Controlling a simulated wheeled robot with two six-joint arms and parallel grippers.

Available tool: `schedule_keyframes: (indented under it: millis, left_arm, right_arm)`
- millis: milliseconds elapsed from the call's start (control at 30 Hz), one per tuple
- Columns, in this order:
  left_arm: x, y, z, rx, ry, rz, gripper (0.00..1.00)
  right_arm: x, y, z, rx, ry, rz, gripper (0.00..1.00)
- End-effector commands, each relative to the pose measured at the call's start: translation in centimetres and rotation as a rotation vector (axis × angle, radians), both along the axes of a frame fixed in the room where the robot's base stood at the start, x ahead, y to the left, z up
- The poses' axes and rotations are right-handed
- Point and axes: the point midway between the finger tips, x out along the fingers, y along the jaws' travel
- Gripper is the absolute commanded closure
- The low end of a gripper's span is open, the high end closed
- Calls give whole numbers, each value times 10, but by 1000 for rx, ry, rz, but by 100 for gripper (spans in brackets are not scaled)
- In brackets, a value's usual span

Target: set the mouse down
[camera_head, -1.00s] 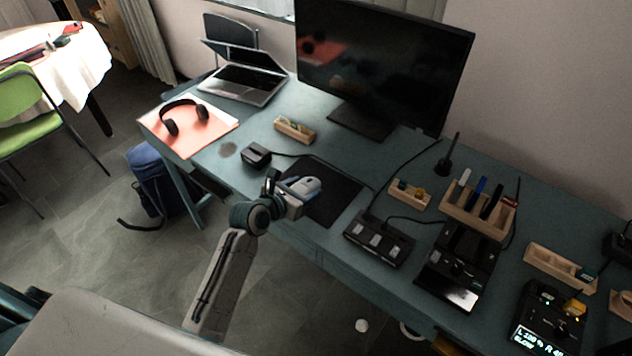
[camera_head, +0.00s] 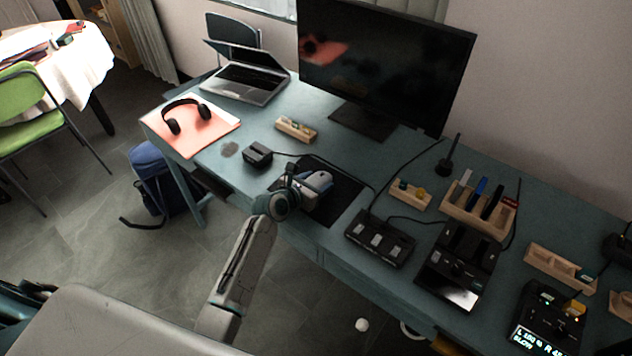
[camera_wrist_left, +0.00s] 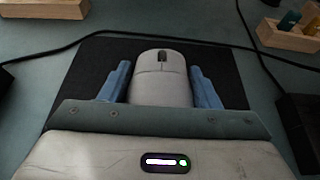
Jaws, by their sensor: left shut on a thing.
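The mouse (camera_head: 319,181) is pale grey with a dark scroll wheel. In the left wrist view the mouse (camera_wrist_left: 160,80) points away from me, between the two blue fingers of my left gripper (camera_wrist_left: 161,84). My left gripper (camera_head: 307,186) is shut on it. The black mouse pad (camera_head: 346,197) lies under the mouse near the desk's front edge; I cannot tell whether the mouse touches it. The pad's dark surface (camera_wrist_left: 97,62) also shows around the gripper in the wrist view. My right gripper is not in view.
A small black box (camera_head: 258,154) with a cable stands left of the pad. A black device with several keys (camera_head: 379,240) stands to its right. A wooden block (camera_head: 296,130) and the monitor (camera_head: 385,62) are behind.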

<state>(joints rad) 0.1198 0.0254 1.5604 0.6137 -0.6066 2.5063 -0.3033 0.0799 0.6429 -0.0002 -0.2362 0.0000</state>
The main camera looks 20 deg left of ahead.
Motion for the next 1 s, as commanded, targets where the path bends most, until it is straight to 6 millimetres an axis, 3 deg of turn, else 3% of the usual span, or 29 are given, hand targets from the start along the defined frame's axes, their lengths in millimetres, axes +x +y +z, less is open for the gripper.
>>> schedule_keyframes:
  millis: [33, 67, 167, 567, 1000]
  left_arm:
    - [0, 0, -2, -1, 1, 0, 67]
    - [0, 0, -2, -1, 1, 0, 42]
    - [0, 0, -2, 0, 1, 0, 22]
    - [-5, 2, 2, 2, 0, 1, 22]
    - [-80, 29, 35, 3, 0, 0, 22]
  right_arm:
    - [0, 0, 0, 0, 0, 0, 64]
    - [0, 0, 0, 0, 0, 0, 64]
    - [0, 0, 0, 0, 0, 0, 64]
    - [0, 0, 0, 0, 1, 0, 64]
    - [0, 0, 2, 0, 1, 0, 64]
